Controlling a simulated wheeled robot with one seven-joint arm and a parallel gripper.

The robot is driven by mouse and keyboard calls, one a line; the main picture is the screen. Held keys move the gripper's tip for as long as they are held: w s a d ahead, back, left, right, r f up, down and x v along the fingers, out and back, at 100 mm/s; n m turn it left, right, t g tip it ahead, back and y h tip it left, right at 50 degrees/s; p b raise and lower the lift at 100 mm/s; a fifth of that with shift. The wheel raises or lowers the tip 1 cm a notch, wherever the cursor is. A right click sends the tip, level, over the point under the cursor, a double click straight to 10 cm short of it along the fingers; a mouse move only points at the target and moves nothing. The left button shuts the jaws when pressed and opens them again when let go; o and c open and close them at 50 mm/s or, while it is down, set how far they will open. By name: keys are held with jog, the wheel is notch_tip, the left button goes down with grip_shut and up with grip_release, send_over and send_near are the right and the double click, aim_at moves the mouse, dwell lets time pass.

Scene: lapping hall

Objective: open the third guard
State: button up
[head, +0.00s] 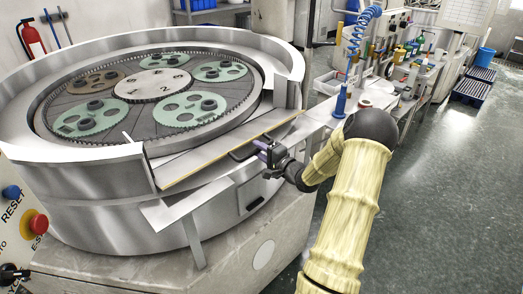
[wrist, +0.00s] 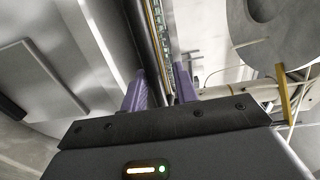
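A curved steel guard ring (head: 85,158) surrounds the round lapping machine. In its front right section, a flat guard panel (head: 205,158) with a yellowish edge strip leans outward, lower than the ring beside it. A dark bar handle (head: 239,156) sits on this panel. My gripper (head: 264,148) is at the right part of the handle. In the wrist view its purple fingers (wrist: 161,88) stand close together on either side of a dark bar and appear shut on it. The contact is partly hidden. No number shows on the panel.
The lapping plate (head: 160,133) carries several green gear carriers around a numbered hub (head: 153,84). A control panel with a red stop button (head: 38,224) is at lower left. A cluttered workbench (head: 380,92) stands to the right. The floor (head: 450,180) at right is clear.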

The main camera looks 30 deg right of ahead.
jog(key=shift+o, duration=0.3)
jog(key=shift+d+f, duration=0.15)
jog(key=shift+s, duration=0.1)
jog(key=shift+a, duration=0.25)
jog(key=s+d+b, duration=0.3)
jog(key=s, duration=1.4)
jog(key=shift+d+r, duration=0.2)
jog(key=shift+s, duration=0.1)
